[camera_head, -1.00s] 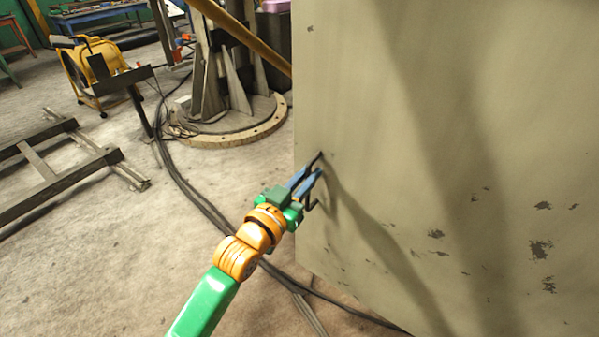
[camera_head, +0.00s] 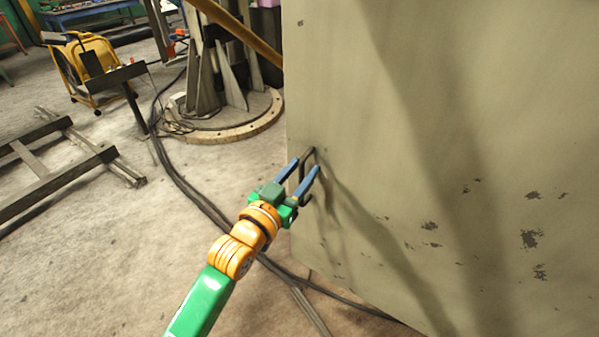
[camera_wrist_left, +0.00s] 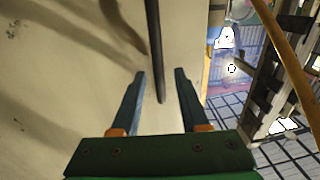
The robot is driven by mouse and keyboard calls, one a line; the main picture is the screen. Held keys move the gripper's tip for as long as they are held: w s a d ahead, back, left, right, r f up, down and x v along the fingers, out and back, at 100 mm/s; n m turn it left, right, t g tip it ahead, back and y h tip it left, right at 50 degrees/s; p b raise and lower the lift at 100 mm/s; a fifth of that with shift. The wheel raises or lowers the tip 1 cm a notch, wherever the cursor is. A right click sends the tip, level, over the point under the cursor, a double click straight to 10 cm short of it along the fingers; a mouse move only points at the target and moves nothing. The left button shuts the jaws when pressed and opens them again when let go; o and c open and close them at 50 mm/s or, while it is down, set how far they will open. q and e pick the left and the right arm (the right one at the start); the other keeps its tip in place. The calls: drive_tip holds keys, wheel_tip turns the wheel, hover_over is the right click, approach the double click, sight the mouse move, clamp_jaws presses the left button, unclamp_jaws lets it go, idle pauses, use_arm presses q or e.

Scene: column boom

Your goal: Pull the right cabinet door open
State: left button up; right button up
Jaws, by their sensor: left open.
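The cabinet door (camera_head: 440,130) is a large beige panel with chipped paint, filling the right side of the head view. It also shows at the left of the left wrist view (camera_wrist_left: 60,80). A dark bar handle (camera_head: 307,154) is near the door's left edge. My left gripper (camera_head: 307,166) is open at the handle, its blue fingers on either side of it. In the left wrist view the handle (camera_wrist_left: 155,50) runs down between the two fingertips, with gaps on both sides. My right gripper is not in view.
A column with a round base (camera_head: 225,118) stands behind the door's left edge. Dark cables (camera_head: 190,190) run across the floor below my arm. A metal frame (camera_head: 60,175) and a yellow machine (camera_head: 88,65) stand at the left. The concrete floor between is mostly clear.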

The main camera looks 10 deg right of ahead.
use_arm(q)
drive_tip(key=b+v, duration=0.1)
drive_tip(key=v, duration=0.6)
